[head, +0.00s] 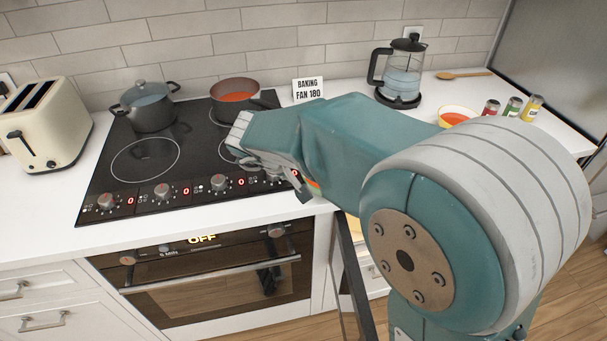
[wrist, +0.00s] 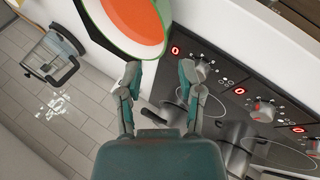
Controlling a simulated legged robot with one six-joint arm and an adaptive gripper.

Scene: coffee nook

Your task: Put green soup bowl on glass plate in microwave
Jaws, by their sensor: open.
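A green bowl of orange soup (wrist: 138,22) fills the top of the wrist view, cut off by its edge. My gripper (wrist: 160,75) is open, with its two fingertips just below the bowl's near rim. I cannot tell whether they touch it. In the head view my gripper (head: 268,172) is over the front right part of the hob. A sliver of green and orange shows under it; my arm hides most of this. An open dark door panel (head: 350,280) shows below the counter. I cannot make out a microwave interior or glass plate.
The black hob (head: 100,185) carries a lidded grey pot (head: 150,107) and a reddish soup pan (head: 238,97). A glass kettle (head: 402,75), a second soup bowl (head: 445,109) and small jars (head: 513,106) stand behind my arm. A toaster (head: 42,130) is at left.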

